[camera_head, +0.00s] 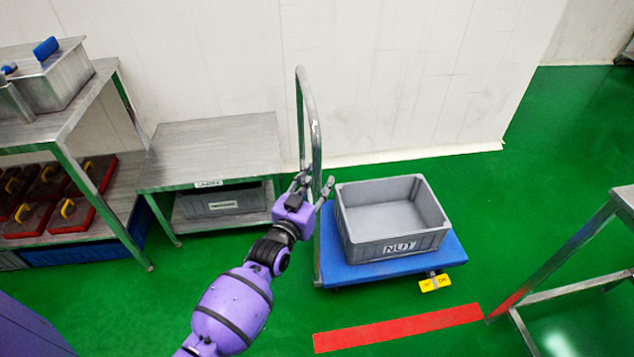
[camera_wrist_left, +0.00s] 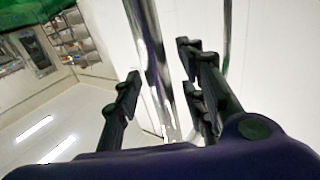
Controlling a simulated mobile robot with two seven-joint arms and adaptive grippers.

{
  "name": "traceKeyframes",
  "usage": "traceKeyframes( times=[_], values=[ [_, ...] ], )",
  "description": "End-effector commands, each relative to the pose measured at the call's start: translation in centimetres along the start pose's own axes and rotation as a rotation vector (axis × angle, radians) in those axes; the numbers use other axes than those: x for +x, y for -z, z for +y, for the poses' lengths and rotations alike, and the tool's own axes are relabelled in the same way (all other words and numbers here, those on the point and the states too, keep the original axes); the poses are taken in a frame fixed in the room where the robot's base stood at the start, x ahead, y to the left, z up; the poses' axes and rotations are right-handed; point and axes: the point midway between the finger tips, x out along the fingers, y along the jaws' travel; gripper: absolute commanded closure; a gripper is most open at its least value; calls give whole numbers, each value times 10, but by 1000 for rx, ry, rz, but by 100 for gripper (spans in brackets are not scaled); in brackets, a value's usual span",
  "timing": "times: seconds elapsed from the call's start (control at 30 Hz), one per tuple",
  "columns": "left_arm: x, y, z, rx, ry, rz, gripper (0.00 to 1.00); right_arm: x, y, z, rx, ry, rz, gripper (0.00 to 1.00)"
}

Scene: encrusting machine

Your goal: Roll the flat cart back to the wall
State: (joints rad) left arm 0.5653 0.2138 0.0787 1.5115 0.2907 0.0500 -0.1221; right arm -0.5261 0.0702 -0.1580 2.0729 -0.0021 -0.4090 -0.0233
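The flat cart has a blue deck (camera_head: 335,268) and an upright metal push handle (camera_head: 312,125) at its left end. It stands on the green floor a little in front of the white wall (camera_head: 400,75). A grey crate marked NUT (camera_head: 398,250) sits on the deck. My left gripper (camera_head: 315,184) is at the handle's near post. In the left wrist view its fingers (camera_wrist_left: 160,90) are apart, with a metal bar of the handle (camera_wrist_left: 150,35) showing between them. I cannot tell whether they touch it. My right gripper is out of view.
A metal frame (camera_head: 570,250) stands at the right. A red floor strip (camera_head: 398,327) lies in front. Green floor is clear right of the cart.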

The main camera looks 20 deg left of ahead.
Motion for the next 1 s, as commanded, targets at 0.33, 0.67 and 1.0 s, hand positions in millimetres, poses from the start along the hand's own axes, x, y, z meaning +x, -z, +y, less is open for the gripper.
traceKeyframes(
  times=[0.33,0.67,1.0],
  values=[
    [0,0,0,0,0,0,78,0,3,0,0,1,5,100],
    [0,0,0,0,0,0,100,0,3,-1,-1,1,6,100],
    [1,1,-1,0,0,1,100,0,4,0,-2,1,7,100]
  ],
)
